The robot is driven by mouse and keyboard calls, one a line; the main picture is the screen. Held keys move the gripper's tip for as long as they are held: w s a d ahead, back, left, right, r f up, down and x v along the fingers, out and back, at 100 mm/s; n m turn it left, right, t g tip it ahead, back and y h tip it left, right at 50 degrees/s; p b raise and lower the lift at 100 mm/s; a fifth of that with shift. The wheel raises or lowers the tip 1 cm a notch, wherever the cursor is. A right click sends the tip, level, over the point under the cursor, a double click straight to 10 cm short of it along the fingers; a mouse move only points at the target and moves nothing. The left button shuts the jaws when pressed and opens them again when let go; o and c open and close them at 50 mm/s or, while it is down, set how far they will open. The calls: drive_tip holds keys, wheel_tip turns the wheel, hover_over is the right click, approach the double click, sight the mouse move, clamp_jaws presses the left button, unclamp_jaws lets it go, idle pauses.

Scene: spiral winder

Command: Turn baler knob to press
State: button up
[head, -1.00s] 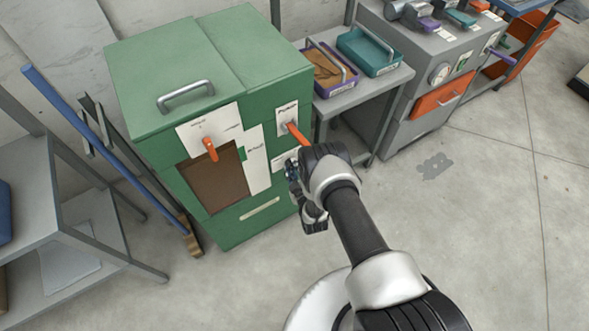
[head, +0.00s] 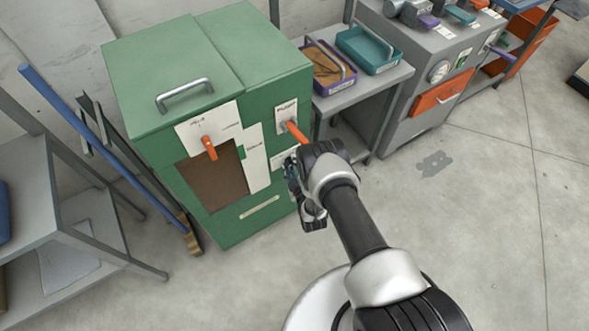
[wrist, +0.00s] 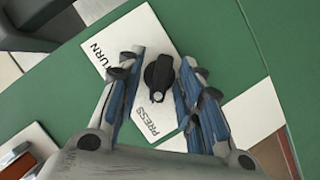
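The green baler (head: 212,100) stands at the left of the middle in the head view. In the wrist view its black knob (wrist: 158,76) sits on a white plate (wrist: 128,44) lettered "TURN" and "PRESS". My gripper (wrist: 158,98) is open, with one blue-padded finger on each side of the knob. I see gaps between the knob and both fingers, so it is not held. In the head view my gripper (head: 300,188) is at the baler's front right, and the knob is hidden behind it.
An orange lever (head: 208,147) and an orange handle (head: 296,131) stick out of the baler's front. A grey table with a purple tray (head: 330,82) and a teal tray (head: 369,50) stands to its right. A blue-handled broom (head: 100,150) leans at its left.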

drive_tip(key=v, duration=1.2)
